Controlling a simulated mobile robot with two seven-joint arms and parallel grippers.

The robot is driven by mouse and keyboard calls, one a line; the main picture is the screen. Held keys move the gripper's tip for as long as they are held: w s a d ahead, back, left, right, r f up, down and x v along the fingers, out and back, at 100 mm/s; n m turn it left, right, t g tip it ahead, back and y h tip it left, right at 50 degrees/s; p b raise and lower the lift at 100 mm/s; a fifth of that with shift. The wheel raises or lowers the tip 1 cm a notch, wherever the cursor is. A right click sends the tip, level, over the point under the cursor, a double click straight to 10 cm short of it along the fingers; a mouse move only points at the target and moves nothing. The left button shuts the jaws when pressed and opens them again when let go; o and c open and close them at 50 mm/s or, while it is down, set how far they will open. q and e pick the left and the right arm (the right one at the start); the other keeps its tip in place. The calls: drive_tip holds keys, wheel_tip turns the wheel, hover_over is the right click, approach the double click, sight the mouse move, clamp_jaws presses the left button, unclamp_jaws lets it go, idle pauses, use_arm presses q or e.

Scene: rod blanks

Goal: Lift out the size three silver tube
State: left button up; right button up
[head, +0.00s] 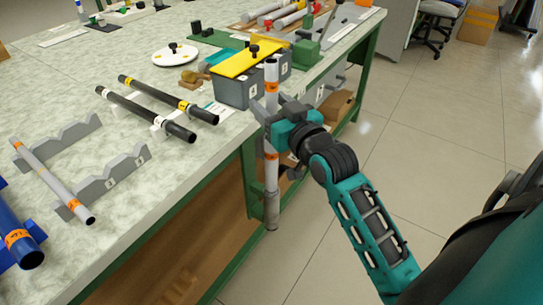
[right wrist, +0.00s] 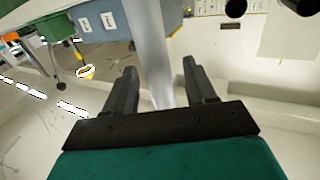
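A long silver tube (head: 271,185) with orange bands stands upright beyond the table's near edge, its open lower end below the tabletop. My right gripper (head: 270,110) is around its upper part, one finger on each side. In the right wrist view the tube (right wrist: 148,45) passes between the spread fingers of the gripper (right wrist: 160,65), with a gap at the right finger. What supports the tube is not clear. A thinner silver tube (head: 52,178) with orange bands lies across grey notched rests (head: 112,178) at the left. My left gripper is not in view.
Two black tubes (head: 150,112) and a blue tube (head: 18,236) lie on the table (head: 170,180). A grey box with a yellow top (head: 243,62) is just behind the upright tube. A green table leg (head: 250,175) stands close beside it. The floor to the right is open.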

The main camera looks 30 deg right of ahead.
drive_tip(key=c, duration=0.8)
drive_tip(key=shift+o, duration=0.2)
drive_tip(key=shift+r, duration=0.55)
wheel_tip(320, 180, up, 21)
drive_tip(key=p, duration=1)
